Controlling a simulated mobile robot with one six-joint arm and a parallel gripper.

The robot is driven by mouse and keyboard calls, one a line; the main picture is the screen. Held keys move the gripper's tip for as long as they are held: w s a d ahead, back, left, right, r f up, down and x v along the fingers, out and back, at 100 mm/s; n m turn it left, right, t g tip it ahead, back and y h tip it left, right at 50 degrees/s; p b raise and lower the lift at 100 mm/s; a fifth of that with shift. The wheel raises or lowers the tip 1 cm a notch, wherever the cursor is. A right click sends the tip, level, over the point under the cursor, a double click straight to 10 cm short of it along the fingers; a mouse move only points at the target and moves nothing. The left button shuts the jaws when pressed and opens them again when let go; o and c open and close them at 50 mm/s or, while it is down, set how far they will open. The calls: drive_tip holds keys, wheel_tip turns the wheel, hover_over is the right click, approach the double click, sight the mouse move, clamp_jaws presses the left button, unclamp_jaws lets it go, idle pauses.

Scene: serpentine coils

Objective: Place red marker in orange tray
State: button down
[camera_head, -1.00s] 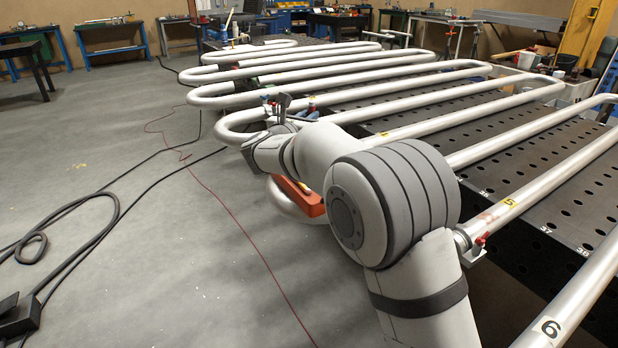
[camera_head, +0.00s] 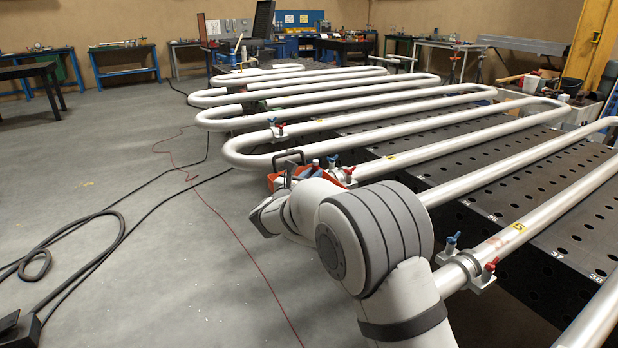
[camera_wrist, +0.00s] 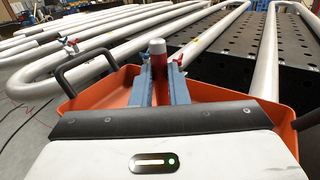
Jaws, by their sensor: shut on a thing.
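In the wrist view, the red marker (camera_wrist: 158,62) stands upright between the two blue-grey fingers of my gripper (camera_wrist: 158,84). Its grey-white end points up and its lower part is hidden. My gripper is shut on it. The orange tray (camera_wrist: 112,92) lies around and below the fingers, with a black handle at its left and another at its right. The marker shows over the middle of the tray, near its far side; its height above the floor of the tray cannot be told. In the head view, the tray (camera_head: 279,181) is mostly hidden behind my arm.
A silver serpentine pipe (camera_head: 352,133) runs over a black perforated table (camera_head: 505,205). Clamps with red and blue handles (camera_head: 277,128) hold the pipe near the tray. Cables (camera_head: 110,215) lie on the grey floor at the left, which is otherwise open.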

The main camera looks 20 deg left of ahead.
drive_tip(key=shift+f, duration=0.15)
drive_tip(key=c, duration=1.9)
unclamp_jaws()
drive_tip(key=shift+f, duration=0.1)
drive_tip(key=o, duration=0.5)
drive_tip(key=shift+r, duration=0.35)
drive_tip(key=s+a, duration=0.1)
drive_tip(key=s, duration=1.1)
drive_tip(key=shift+a+b, duration=0.15)
drive_tip(key=shift+b, duration=0.3)
drive_tip(key=shift+f, duration=0.1)
